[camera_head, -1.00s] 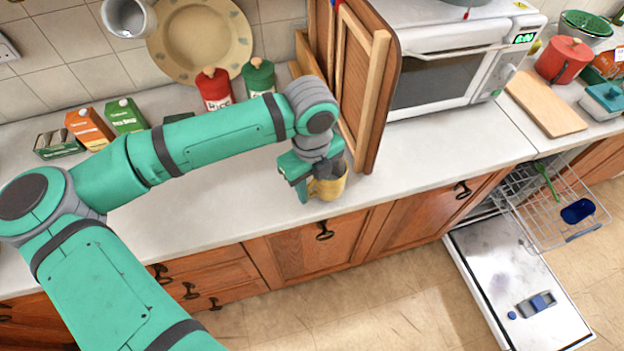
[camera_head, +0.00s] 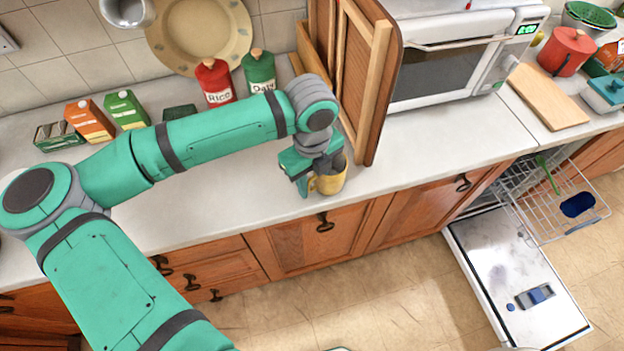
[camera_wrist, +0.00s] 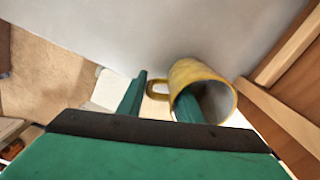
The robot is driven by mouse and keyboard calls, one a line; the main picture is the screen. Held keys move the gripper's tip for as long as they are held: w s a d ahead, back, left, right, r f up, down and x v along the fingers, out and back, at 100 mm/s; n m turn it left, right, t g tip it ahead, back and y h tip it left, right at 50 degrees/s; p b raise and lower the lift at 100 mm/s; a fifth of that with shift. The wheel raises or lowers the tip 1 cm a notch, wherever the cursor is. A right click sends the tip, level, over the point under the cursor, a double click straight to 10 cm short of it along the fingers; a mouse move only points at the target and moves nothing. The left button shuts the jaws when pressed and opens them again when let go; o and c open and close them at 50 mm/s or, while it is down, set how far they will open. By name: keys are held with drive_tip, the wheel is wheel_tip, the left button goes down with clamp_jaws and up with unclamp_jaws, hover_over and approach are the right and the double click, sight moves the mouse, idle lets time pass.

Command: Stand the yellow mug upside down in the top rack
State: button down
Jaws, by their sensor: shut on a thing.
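The yellow mug (camera_head: 331,182) is near the front edge of the counter, beside the open wooden cabinet door. In the wrist view the mug (camera_wrist: 183,72) shows its open mouth and grey inside, with its handle to the left. My gripper (camera_head: 305,180) is shut on the mug; one finger is inside its mouth and the other is outside, near the handle. I cannot tell whether the mug still touches the counter. The top rack (camera_head: 540,215) of the dishwasher is pulled out at the right, holding a dark blue cup (camera_head: 577,205) and a green utensil (camera_head: 547,175).
The open dishwasher door (camera_head: 490,255) lies low, with a blue-grey item (camera_head: 535,296) on it. The wooden cabinet door (camera_head: 372,90) stands close right of my gripper. A microwave (camera_head: 440,70), cutting board (camera_head: 547,97) and red pot (camera_head: 565,55) are farther right. The counter's middle is clear.

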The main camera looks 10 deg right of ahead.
drive_tip(key=shift+f, duration=0.25)
drive_tip(key=c, duration=1.2)
unclamp_jaws()
wheel_tip(320, 180, up, 11)
drive_tip(key=shift+f, duration=0.1)
